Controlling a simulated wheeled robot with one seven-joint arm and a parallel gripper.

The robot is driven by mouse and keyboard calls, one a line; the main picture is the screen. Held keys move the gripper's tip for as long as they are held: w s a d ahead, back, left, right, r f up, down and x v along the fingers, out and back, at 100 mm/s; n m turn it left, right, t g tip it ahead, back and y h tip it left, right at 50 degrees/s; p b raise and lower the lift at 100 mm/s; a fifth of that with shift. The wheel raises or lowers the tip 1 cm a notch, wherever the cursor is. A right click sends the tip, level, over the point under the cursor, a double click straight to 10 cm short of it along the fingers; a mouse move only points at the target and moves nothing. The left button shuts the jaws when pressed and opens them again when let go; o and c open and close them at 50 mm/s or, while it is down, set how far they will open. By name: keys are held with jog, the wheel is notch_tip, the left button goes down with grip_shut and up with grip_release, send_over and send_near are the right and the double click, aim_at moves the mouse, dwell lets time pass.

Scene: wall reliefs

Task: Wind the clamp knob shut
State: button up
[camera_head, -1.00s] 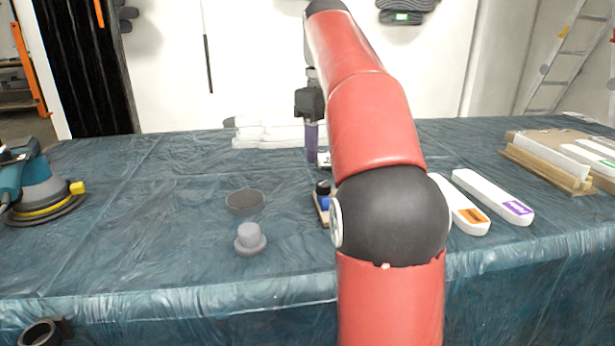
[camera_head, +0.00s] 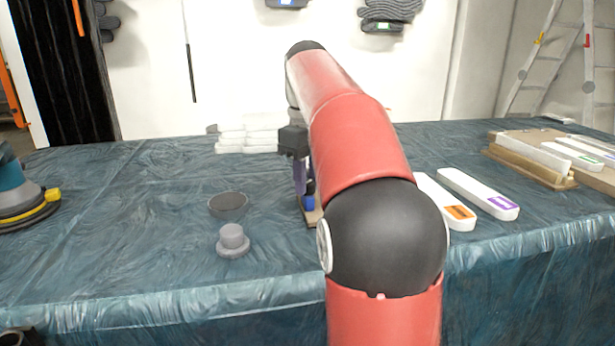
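A small blue part (camera_head: 309,202) on a light wooden base (camera_head: 313,216) shows just left of my red arm. It may be the clamp with its knob, but my arm hides most of it and I cannot make out the knob. My gripper (camera_head: 300,188) points down, its purple finger right at the blue part. I cannot tell whether it touches. The fingertips overlap in this view and are partly hidden, so the gap between them does not show.
A grey stepped piece (camera_head: 233,240) and a dark round disc (camera_head: 228,204) lie left of my gripper. White blocks (camera_head: 248,136) are stacked behind. Two white bars (camera_head: 478,192) lie to the right, a wooden tray (camera_head: 528,165) beyond. A sander (camera_head: 20,195) stands far left.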

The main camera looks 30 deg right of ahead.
jog(key=c, duration=0.4)
jog(key=m+p, duration=0.1)
jog(key=p, duration=0.1)
jog(key=shift+r+m+p, duration=0.3)
jog(key=shift+r+m, duration=0.05)
jog(key=shift+m, duration=0.05)
jog(key=shift+m+p, duration=0.55)
jog(key=shift+m, duration=0.05)
jog(key=shift+f+m, duration=0.35)
jog(key=shift+m, duration=0.65)
jog(key=o, duration=1)
jog(key=shift+r, duration=3.9)
